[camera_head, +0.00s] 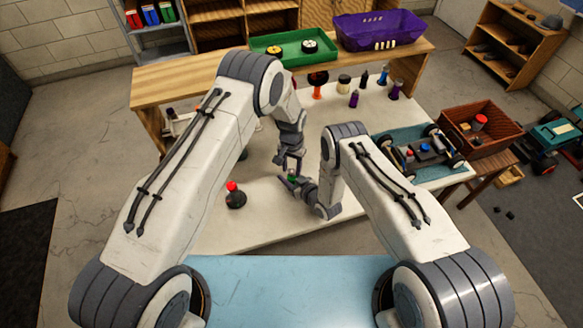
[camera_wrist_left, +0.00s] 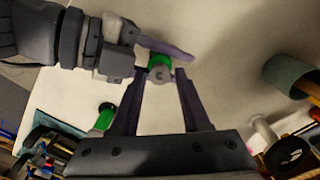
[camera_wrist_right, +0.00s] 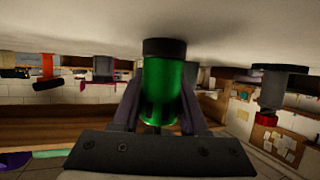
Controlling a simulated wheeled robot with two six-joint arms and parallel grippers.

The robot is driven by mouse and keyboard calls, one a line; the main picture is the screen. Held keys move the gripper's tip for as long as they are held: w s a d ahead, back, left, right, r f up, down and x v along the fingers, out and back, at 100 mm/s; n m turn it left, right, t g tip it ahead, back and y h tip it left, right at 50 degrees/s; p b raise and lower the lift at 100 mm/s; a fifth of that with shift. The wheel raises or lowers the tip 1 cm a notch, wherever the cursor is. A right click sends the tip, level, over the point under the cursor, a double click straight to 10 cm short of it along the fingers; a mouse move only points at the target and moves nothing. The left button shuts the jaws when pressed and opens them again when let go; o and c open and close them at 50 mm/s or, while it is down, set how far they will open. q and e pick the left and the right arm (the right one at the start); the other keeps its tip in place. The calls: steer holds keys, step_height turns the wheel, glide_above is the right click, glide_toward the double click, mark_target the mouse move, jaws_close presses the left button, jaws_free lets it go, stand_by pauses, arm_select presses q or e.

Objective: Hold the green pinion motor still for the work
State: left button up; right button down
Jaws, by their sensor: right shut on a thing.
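The green pinion motor (camera_head: 292,177) is a small green cylinder low over the white tabletop. My right gripper (camera_head: 287,182) is shut on it. In the right wrist view the motor (camera_wrist_right: 164,90) stands between the fingers, its dark end beyond them. My left gripper (camera_head: 290,163) is just above the motor. Its fingers (camera_wrist_left: 160,76) are apart, with their tips close to either side of the motor's end; I cannot tell whether they touch it.
The car chassis (camera_head: 420,148) rests on a blue mat at right, beside a brown crate (camera_head: 497,127).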

mark_target(292, 171)
arm_select(q)
step_height(292, 171, up, 12)
stand_by(0.6)
arm_select(e)
steer(key=shift+c, duration=1.8)
jaws_free()
steer(key=v, duration=1.1)
steer(key=shift+s+d+r, duration=0.2)
steer(key=shift+s+d, duration=0.05)
steer(key=shift+s, duration=0.15)
